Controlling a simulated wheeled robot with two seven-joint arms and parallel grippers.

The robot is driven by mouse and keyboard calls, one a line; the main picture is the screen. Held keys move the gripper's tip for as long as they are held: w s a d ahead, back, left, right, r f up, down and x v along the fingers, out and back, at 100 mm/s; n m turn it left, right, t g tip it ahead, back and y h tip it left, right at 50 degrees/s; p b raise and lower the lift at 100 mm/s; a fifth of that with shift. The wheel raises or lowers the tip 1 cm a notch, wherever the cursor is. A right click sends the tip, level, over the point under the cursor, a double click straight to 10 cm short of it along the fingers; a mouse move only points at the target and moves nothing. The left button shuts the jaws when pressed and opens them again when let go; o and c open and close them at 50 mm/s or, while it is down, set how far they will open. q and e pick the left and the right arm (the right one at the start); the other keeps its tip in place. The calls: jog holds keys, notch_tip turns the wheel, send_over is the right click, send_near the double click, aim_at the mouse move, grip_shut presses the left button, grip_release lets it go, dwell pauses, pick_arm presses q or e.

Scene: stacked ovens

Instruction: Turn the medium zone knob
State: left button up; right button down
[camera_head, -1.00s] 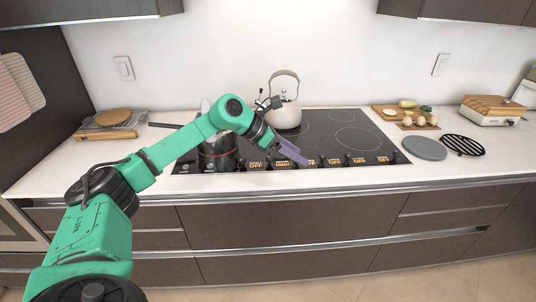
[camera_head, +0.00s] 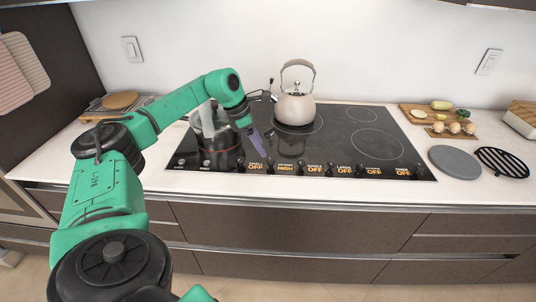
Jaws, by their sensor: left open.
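The front strip of the black cooktop (camera_head: 340,177) carries a row of small dark knobs with orange-lit labels. The medium zone label (camera_head: 286,167) appears to read HIGH, while the other lit labels read OFF. The small dark knobs sit between the labels; which one belongs to the medium zone is hard to tell. My left gripper (camera_head: 263,149) is open, pointing down above the cooktop near the small zone label (camera_head: 256,167), left of the medium label. It appears apart from the knobs and holds nothing visible. My right gripper is out of view.
A beige kettle (camera_head: 295,108) stands on a back burner. A grey disc (camera_head: 454,162) and a black trivet (camera_head: 503,162) lie right of the cooktop. The front counter edge is clear.

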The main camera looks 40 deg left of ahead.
aim_at(271, 159)
pick_arm(q)
jog(key=x, duration=0.3)
jog(key=w+x, duration=0.1)
jog(key=x, duration=0.2)
jog(key=shift+w+f+p, duration=0.15)
jog(key=shift+p, duration=0.25)
jog(key=shift+f, duration=0.25)
jog(key=shift+s, duration=0.2)
jog(key=shift+w, duration=0.1)
grip_shut()
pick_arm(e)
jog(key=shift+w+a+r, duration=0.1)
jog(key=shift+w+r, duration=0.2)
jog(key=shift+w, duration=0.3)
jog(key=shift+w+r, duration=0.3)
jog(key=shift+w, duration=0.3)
